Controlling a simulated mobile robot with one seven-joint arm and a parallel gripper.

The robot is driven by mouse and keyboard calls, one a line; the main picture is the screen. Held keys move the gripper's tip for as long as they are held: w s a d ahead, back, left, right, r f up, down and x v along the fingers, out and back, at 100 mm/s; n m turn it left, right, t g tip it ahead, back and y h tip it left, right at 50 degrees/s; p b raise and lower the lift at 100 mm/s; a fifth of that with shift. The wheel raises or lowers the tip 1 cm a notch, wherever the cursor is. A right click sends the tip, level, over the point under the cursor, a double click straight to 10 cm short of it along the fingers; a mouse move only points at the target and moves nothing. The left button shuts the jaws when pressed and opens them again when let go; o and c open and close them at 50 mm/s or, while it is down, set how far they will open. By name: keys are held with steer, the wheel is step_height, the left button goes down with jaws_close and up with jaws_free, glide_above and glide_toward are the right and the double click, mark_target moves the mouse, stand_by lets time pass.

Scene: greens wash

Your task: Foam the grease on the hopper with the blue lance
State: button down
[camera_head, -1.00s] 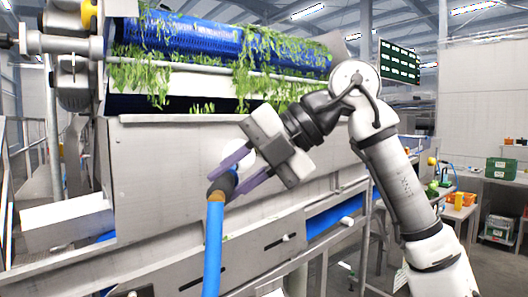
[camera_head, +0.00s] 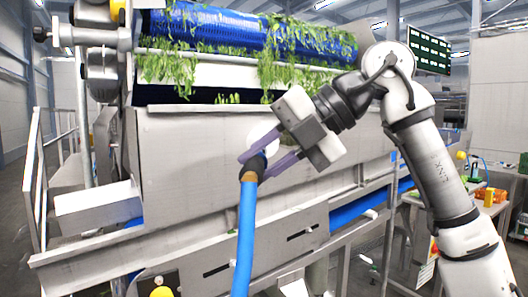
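The blue lance (camera_head: 246,232) shows as a blue tube or hose rising from the bottom edge to a brown collar and black head. My gripper (camera_head: 254,162) has its two purple fingers on either side of the black head and holds it in front of the hopper. The hopper (camera_head: 190,160) is the large pale metal body behind, with a broad front panel. A white round patch (camera_head: 265,136) shows behind the fingers; I cannot tell whether it is foam or part of the lance. No grease is clearly visible; the gripper and lance hide part of the panel.
Leafy greens (camera_head: 285,70) hang over a blue roller (camera_head: 210,28) above the hopper. A pale metal box (camera_head: 98,206) juts out at the left. A railing (camera_head: 45,165) stands at the far left. A blue belt (camera_head: 358,210) runs below, right of the hopper.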

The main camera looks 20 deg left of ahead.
steer(key=shift+w+d+r, duration=0.15)
steer(key=shift+w+r, duration=0.1)
steer(key=shift+r, duration=0.3)
steer(key=shift+w+d+r, duration=0.15)
steer(key=shift+w+r, duration=0.05)
steer(key=shift+r, duration=0.35)
steer(key=shift+w+d, duration=0.1)
